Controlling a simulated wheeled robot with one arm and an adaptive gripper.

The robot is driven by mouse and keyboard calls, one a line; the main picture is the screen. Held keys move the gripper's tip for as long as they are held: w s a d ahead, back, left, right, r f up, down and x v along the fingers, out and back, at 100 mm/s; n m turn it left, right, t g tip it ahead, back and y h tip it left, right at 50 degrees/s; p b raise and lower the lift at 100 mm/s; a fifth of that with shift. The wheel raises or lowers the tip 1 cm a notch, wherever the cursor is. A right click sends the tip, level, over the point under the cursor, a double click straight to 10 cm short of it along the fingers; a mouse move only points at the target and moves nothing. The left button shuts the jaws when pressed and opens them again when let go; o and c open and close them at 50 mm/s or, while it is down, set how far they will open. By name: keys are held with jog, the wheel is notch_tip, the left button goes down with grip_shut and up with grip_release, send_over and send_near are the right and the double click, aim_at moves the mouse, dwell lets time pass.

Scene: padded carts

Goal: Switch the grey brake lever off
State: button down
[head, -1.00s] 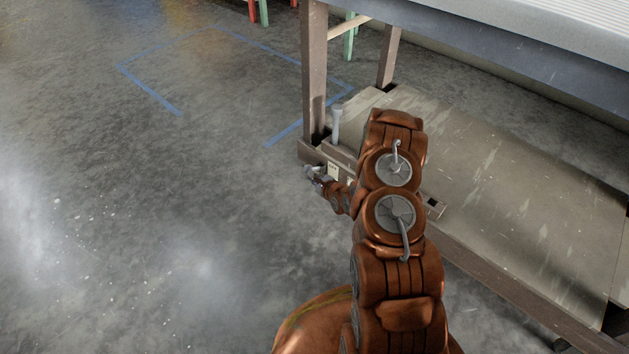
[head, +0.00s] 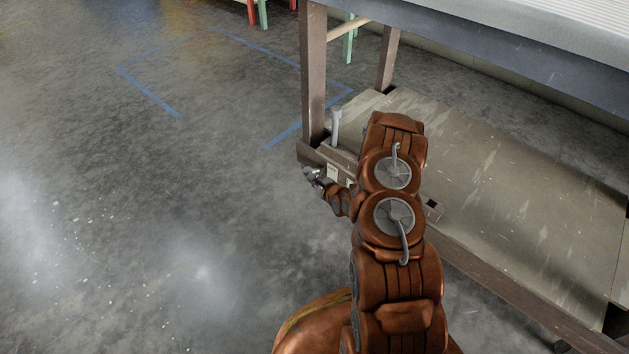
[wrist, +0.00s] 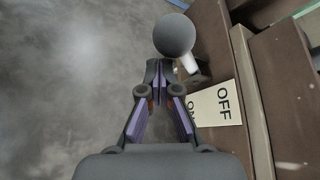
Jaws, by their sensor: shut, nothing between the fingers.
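The grey brake lever (head: 336,125) stands up beside the cart's near-left leg in the head view. In the wrist view its round dark grey knob (wrist: 174,35) is large, just beyond the fingertips, with a pale stem running down to the right. My gripper (head: 309,174) is at the cart's left corner, low and nearer than the lever. In the wrist view my gripper (wrist: 159,78) has its fingertips together and empty; whether they touch the knob I cannot tell. A cream label (wrist: 214,104) beside the lever reads OFF and ON, with ON partly hidden by a finger.
The cart's brown leg (head: 313,75) rises close behind the lever. The cart's lower board (head: 500,190) stretches right, under a grey padded top (head: 540,65). The floor (head: 130,220) to the left is clear, with blue tape lines (head: 150,92).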

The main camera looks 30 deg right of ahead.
jog(key=s+d+r+p, duration=0.2)
jog(key=s+d, duration=0.1)
jog(key=s, duration=0.5)
jog(key=shift+s+d, duration=0.25)
jog(key=shift+s, duration=0.05)
dwell(0.5)
